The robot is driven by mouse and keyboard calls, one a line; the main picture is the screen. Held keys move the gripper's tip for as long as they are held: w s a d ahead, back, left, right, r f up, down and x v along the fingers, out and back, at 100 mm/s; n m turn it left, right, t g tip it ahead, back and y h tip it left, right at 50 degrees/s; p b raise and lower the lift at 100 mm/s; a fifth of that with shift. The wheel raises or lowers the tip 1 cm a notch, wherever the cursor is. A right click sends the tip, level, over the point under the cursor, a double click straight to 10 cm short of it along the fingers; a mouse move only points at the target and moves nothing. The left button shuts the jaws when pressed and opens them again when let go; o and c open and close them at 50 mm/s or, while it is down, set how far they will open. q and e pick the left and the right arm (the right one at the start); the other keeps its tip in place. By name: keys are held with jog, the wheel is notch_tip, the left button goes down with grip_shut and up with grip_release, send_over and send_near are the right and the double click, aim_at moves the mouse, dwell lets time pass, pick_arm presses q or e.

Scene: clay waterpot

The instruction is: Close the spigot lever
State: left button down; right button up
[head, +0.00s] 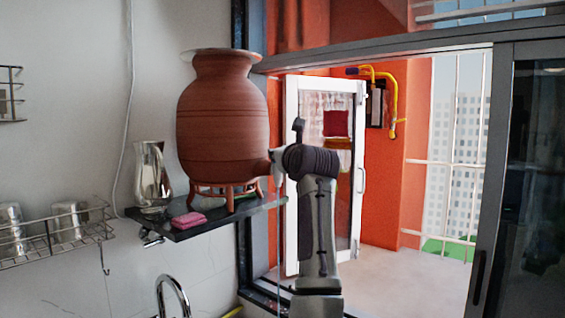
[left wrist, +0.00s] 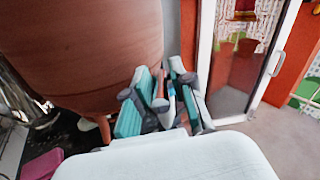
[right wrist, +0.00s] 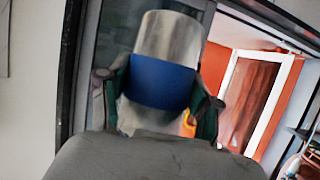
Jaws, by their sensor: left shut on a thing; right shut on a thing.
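The large clay waterpot (head: 222,120) stands upright on a clay stand on a dark shelf. My left gripper (head: 277,160) is at the lower right side of the pot, where the spigot sits. In the left wrist view my left gripper (left wrist: 162,95) is shut beside the pot's wall (left wrist: 80,50), with small parts between its teal pads. These appear to be the spigot lever, but the fingers mostly hide it and its position is unclear. My right gripper (right wrist: 160,95) is shut on a clear or silvery cup with a blue band (right wrist: 161,82), away from the pot.
A metal jug (head: 152,175) and a pink sponge (head: 188,221) sit on the shelf (head: 215,226) left of the pot stand. An open white-framed door (head: 292,200) is behind my arm.

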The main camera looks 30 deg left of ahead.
pick_arm(q)
jog(key=shift+s+a+r+m+t+h+b, duration=0.15)
jog(key=shift+a+m+t+h+b, duration=0.15)
jog(key=shift+m+t+h+b, duration=1.35)
jog(key=shift+s+a+f+m+t+h+b, duration=0.15)
jog(key=shift+a+m+t+h+b, duration=0.35)
jog(key=shift+m+h+b, duration=1.35)
jog(key=shift+s+a+r+m+t+h+b, duration=0.15)
jog(key=shift+m+t+h+b, duration=0.95)
jog(key=shift+h+b, duration=1.4)
jog(key=c, duration=1.2)
grip_release()
jog(key=shift+w, duration=0.1)
jog(key=shift+c, duration=0.2)
jog(key=shift+o, duration=0.2)
jog(key=shift+w+f, duration=0.25)
jog(key=shift+w, duration=0.05)
jog(key=s+d, duration=0.1)
jog(key=s, duration=1)
jog(key=shift+s+d, duration=0.15)
jog(key=shift+s, duration=0.2)
